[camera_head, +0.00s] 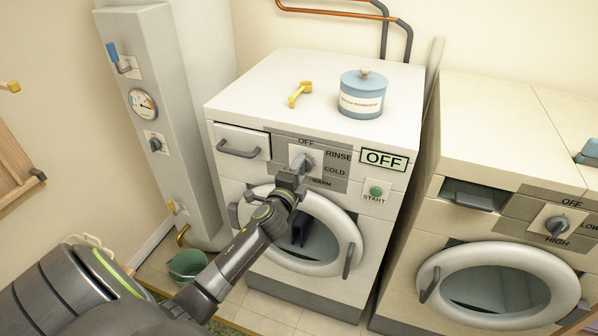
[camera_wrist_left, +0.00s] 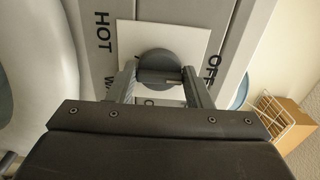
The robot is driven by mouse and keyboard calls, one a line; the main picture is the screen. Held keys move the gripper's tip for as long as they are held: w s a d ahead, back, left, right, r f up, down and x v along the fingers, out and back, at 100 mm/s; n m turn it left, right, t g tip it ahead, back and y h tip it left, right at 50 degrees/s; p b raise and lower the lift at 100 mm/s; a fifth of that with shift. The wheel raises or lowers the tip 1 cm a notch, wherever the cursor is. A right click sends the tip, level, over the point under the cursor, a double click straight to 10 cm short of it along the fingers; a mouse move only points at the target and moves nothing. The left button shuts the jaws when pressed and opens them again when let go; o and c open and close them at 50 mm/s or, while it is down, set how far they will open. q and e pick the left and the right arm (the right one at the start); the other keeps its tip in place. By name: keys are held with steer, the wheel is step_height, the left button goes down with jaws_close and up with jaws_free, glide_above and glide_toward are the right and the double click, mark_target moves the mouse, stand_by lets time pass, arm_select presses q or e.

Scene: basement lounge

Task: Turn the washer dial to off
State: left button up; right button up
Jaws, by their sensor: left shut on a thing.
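The washer (camera_head: 375,225) stands in the middle of the head view. Its grey dial (camera_head: 305,160) sits on a pale square on the control panel (camera_head: 340,166), with OFF above and RINSE, COLD and WARM to the right and below. My left gripper (camera_head: 296,170) reaches up to the dial from below and partly hides it. In the left wrist view, the round dial (camera_wrist_left: 159,64) lies between the two fingers of my left gripper (camera_wrist_left: 161,80), which is shut on it. HOT and OFF labels show on either side. I cannot tell where the dial points. My right gripper is out of view.
A green-lit display (camera_head: 384,160) reads OFF above a START button (camera_head: 376,191). A blue canister (camera_head: 362,94) and yellow scoop (camera_head: 300,93) stand on top. The dryer (camera_head: 505,150) is close on the right, a grey-white cabinet (camera_head: 160,110) on the left, a green bucket (camera_head: 187,265) below.

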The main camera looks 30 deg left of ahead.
arm_select(q)
steer(key=shift+f, duration=0.1)
steer(key=o, duration=1)
steer(key=shift+s, duration=0.1)
steer(key=b+v, duration=0.1)
steer(key=v, duration=1.6)
steer(key=shift+s+a+b, duration=0.1)
steer(key=shift+s+b, duration=0.05)
steer(key=shift+b, duration=0.25)
